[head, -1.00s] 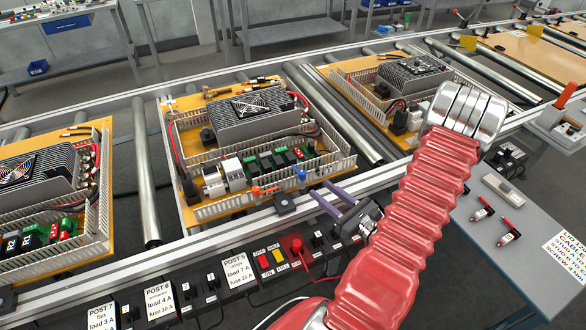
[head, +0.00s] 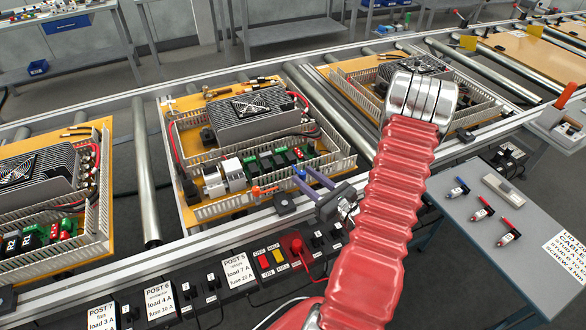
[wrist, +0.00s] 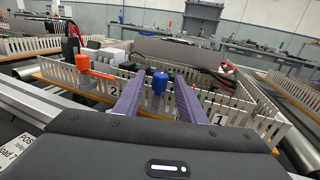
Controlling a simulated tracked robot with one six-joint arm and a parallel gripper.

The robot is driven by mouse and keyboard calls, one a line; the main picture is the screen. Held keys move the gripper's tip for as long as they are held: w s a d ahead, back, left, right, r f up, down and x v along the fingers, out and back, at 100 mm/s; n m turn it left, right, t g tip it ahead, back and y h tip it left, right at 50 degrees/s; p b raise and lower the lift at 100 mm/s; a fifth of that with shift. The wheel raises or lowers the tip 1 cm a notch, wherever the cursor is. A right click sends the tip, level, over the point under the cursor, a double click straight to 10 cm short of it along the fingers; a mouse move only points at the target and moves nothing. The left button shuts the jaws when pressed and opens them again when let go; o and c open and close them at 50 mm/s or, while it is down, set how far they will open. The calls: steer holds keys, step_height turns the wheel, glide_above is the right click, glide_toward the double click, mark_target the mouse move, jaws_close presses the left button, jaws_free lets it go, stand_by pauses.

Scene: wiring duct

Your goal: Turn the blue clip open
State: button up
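The blue clip (head: 301,172) stands on the near edge of the middle panel, at the front wall of the pale slotted duct. In the wrist view its rounded blue top (wrist: 159,78) shows upright between my two purple fingers. My gripper (wrist: 157,80) is open, with one finger on each side of the clip and visible gaps. I cannot tell if either finger touches it. In the head view my gripper (head: 304,175) partly covers the clip. Its lower part and lever direction are unclear.
An orange clip (head: 262,190) with a sideways lever sits left of the blue one, also in the wrist view (wrist: 84,64). Duct walls (head: 225,206) and a grey heatsink (head: 240,118) lie beyond. A switch box (head: 270,260) runs below the rail.

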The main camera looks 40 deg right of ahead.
mark_target(294, 168)
steer(key=shift+w, duration=3.05)
steer(key=shift+c, duration=0.3)
jaws_close()
steer(key=shift+a, duration=0.1)
